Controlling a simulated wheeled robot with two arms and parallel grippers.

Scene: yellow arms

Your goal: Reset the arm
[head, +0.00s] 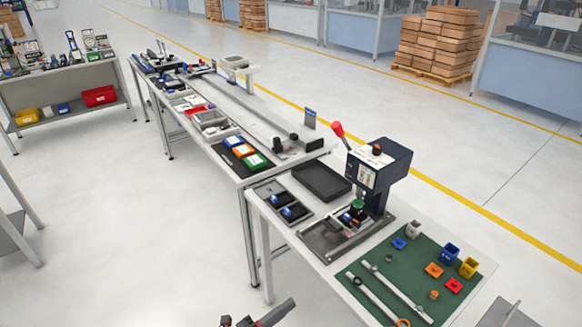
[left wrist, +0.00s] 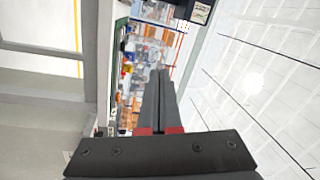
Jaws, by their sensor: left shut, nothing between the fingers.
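My left gripper (head: 262,316) shows only in part at the bottom edge of the head view, over the floor and in front of the near workbench. In the left wrist view its two dark fingers (left wrist: 160,75) lie together, shut, with nothing between them. It touches no object that I can see. My right gripper is not in view.
The near workbench (head: 262,208) holds a press with a red-knobbed lever (head: 378,165), a black tray (head: 321,181) and a green mat (head: 440,262) with coloured parts. A longer bench extends behind it. Open floor (head: 120,240) lies to the left.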

